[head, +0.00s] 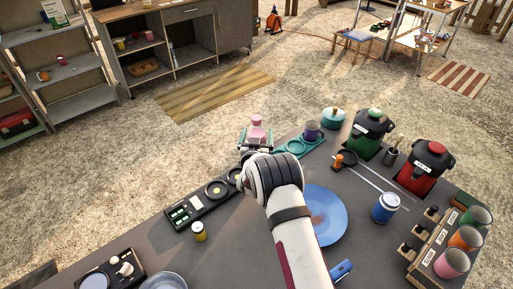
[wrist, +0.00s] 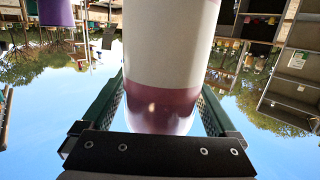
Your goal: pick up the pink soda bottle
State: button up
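The pink soda bottle (head: 257,130) stands upright at the far edge of the counter, with a pink top and a pale label. In the wrist view the bottle (wrist: 168,65) is very close and fills the middle, with its pale label and dark pink band between the green fingers. My gripper (head: 256,143) is at the bottle, its fingers spread on either side of it. In the head view there is a gap beside the bottle on each side. My wrist hides the bottle's lower part in the head view.
A teal holder (head: 296,147) with a purple cup (head: 311,131) is right of the bottle. A teal pot (head: 333,117), a green dispenser (head: 370,133) and a red dispenser (head: 425,167) stand further right. A blue plate (head: 325,215) lies beside my arm, and a yellow jar (head: 199,231) stands left.

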grip_shut()
jog(key=shift+r, duration=0.1)
dwell(0.3)
